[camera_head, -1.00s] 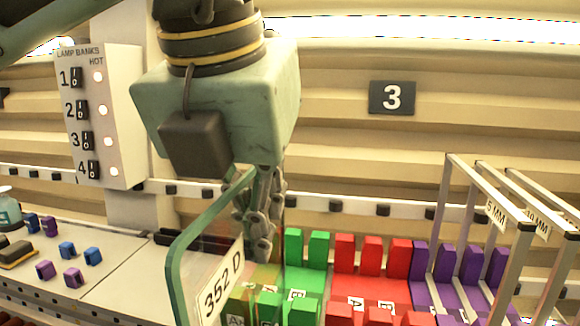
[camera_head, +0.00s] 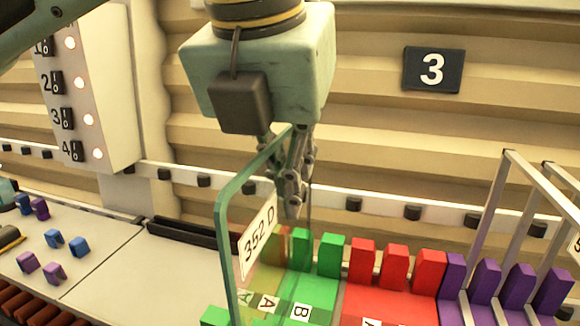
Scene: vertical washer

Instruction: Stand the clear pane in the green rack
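The clear pane (camera_head: 258,238) is upright, with a green-tinted edge and a white label reading 352 D. My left gripper (camera_head: 292,203) is shut on it near its upper right part. The green rack (camera_head: 310,287) stands below and right of the pane, with upright green blocks and slot labels, A and B among them. In the picture the pane overlaps the rack's left end, and green shows through it. The pane's lower edge is out of frame, so I cannot tell whether it touches the rack. My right gripper is not in view.
A red rack (camera_head: 385,300) and a purple rack (camera_head: 485,308) stand right of the green one. Pale metal frames (camera_head: 489,205) rise at the right. A lamp switch panel (camera_head: 90,90) is at the left. Small blue and purple clips (camera_head: 53,238) lie on the grey worktop (camera_head: 150,270).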

